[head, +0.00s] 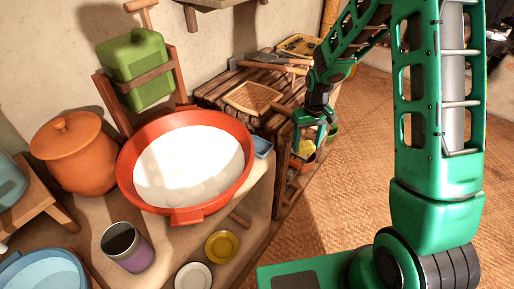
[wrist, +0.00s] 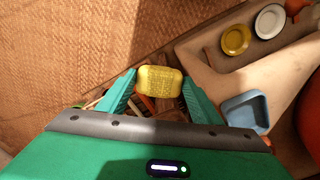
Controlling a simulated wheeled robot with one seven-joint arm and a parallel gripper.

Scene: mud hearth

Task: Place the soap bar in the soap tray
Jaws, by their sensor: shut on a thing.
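The yellow soap bar (wrist: 161,80) is held between the two green fingers of my gripper (wrist: 160,84), which is shut on it. In the head view my gripper (head: 310,132) hangs off the right edge of the shelf, and the soap bar (head: 306,148) shows yellow below it. The blue tray (wrist: 246,111), which looks like the soap tray, sits on the pale ledge, to the right of the soap in the wrist view. In the head view this tray (head: 263,146) is partly hidden behind the red basin. The part of its inside that shows looks empty.
The large red basin (head: 178,214) stands beside the blue tray. A yellow dish (head: 221,246), a white dish (head: 194,277) and a can (head: 126,248) stand in front. A slatted wooden table (head: 215,92) with a woven tray lies behind. Woven matting (head: 340,215) covers the floor.

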